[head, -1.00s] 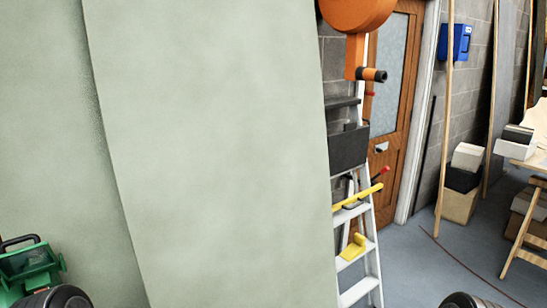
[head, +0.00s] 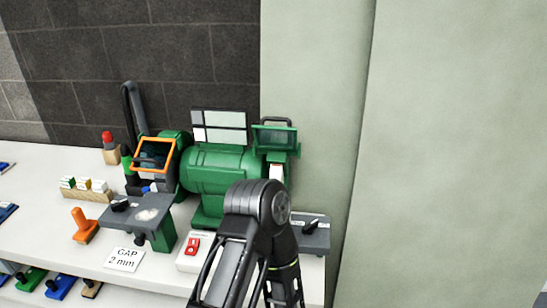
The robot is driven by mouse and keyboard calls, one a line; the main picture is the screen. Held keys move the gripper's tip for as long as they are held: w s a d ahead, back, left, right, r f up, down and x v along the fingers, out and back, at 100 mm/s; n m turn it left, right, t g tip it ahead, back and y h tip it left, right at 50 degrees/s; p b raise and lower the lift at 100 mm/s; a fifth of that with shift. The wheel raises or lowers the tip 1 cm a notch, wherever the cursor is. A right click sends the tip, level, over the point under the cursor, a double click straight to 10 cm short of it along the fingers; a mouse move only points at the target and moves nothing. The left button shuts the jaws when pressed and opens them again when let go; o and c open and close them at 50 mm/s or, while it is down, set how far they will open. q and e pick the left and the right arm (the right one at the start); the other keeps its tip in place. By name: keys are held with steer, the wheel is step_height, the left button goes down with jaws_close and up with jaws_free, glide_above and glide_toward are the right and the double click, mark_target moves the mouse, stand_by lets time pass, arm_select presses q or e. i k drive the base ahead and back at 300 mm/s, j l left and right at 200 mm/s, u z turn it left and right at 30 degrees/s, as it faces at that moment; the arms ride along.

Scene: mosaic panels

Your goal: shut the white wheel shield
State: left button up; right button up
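A green bench grinder (head: 222,171) stands on the white bench in the head view. At its right end, part of a white wheel (head: 276,172) shows. The green-framed shield (head: 275,141) beside it is at the top, above the white wheel, and appears raised. At the left end is another shield with an orange frame (head: 155,154), tilted in front of its wheel. A black arm link of mine rises in front of the grinder's lower right and hides part of it. Neither gripper can be seen.
Tool rests stand at the left (head: 143,215) and right (head: 310,233). A red switch box (head: 194,249), a "GAP 2 mm" card (head: 125,260), an orange tool (head: 84,226) and a wooden block holder (head: 86,188) are on the bench. Pale green panels (head: 450,150) fill the right.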

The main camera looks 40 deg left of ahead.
mark_target(261, 125)
steer(key=u, duration=1.2)
steer(key=z, duration=0.2)
steer(key=k+j, duration=0.05)
